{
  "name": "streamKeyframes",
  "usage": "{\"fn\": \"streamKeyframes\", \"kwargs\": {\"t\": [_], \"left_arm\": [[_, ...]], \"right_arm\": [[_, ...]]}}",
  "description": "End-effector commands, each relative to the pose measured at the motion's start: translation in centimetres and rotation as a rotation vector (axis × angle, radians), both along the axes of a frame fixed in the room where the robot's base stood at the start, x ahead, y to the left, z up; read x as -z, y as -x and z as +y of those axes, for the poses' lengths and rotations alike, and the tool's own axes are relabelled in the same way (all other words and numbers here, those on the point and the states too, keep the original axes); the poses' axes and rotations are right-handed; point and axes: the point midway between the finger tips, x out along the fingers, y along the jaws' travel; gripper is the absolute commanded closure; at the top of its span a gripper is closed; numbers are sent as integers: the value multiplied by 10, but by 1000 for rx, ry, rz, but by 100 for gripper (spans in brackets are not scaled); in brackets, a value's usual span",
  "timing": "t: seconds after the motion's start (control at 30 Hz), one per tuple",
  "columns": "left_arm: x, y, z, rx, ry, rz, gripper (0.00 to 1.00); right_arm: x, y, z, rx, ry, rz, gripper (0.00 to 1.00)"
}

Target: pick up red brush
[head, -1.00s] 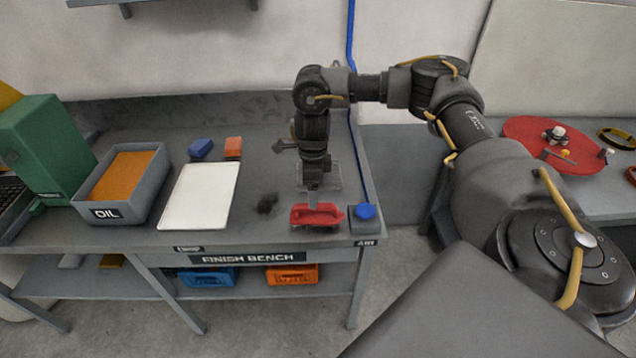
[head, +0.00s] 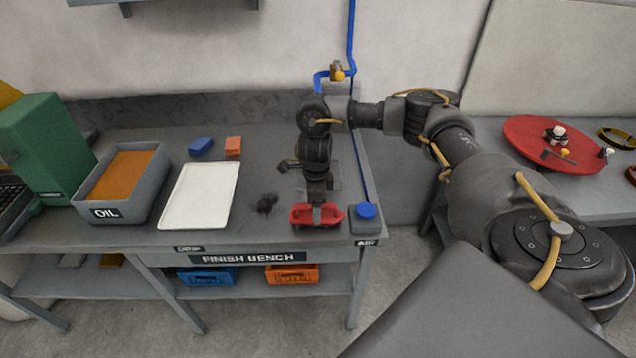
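The red brush (head: 331,215) lies near the front edge of the finish bench, left of a blue round-topped button box. My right gripper (head: 317,205) points down at the brush, and its tip overlaps the brush's middle. The fingers are small and partly hidden by the wrist, so I cannot tell whether they are open or shut, or touching the brush. My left gripper is not in view.
The blue-topped box (head: 365,218) stands close right of the brush. A dark smudge (head: 267,203), a white tray (head: 199,196), a blue block (head: 201,147), an orange block (head: 233,146) and an oil bin (head: 156,191) are to the left.

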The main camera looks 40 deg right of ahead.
Motion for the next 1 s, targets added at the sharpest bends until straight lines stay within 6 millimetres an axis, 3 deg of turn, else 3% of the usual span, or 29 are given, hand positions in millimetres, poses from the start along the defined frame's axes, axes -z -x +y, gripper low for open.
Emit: {"fn": "streamKeyframes", "kwargs": {"t": [0.3,0.57,0.93,1.0], "left_arm": [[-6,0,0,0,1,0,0],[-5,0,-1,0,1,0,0],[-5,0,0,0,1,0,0],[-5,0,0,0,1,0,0]], "right_arm": [[35,2,-1,2,0,2,21],[37,2,-1,1,1,1,23],[37,2,-1,1,0,0,71],[37,1,-1,1,0,0,72]]}}
